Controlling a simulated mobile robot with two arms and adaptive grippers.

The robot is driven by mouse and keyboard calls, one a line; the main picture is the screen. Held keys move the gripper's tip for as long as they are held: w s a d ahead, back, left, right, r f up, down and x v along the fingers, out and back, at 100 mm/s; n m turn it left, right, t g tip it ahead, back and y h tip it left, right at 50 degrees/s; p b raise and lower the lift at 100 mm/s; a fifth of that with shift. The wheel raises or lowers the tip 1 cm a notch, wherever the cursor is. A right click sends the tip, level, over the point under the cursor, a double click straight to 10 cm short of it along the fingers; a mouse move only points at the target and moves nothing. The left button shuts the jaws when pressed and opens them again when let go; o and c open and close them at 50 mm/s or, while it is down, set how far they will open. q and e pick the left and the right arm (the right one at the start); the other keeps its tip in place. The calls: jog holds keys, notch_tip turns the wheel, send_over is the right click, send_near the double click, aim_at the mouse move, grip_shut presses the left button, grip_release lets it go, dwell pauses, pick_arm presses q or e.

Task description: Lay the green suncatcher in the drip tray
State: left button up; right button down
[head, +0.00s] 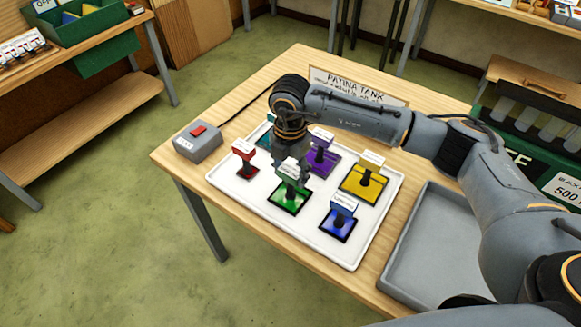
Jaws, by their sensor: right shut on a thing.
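The green suncatcher (289,198) is a small dark-framed green square with an upright handle and a white tag on top. It is at the white tray (330,249), near its middle; I cannot tell whether it touches the tray. My right gripper (292,166) is directly above it, pointing down, shut on its handle top, which the fingers partly hide. The empty grey tray (401,277), likely the drip tray, lies at the table's right, partly hidden by my right arm. My left gripper is not in view.
Close around it in the white tray are red (246,162), purple (319,160), yellow (362,182) and blue (339,221) pieces, and a teal one (263,134) partly behind my gripper. A grey switch box (198,143) sits at the table's left corner.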

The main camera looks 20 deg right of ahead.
jog(key=c, duration=0.9)
grip_release()
jog(key=shift+f, duration=0.2)
jog(key=shift+c, duration=0.2)
jog(key=o, duration=0.5)
jog(key=shift+c, duration=0.2)
jog(key=shift+r, duration=0.1)
jog(key=shift+r, duration=0.2)
jog(key=shift+r+b, duration=0.25)
jog(key=shift+b, duration=0.05)
notch_tip(320, 180, up, 11)
jog(key=b, duration=0.3)
jog(key=shift+r, duration=0.2)
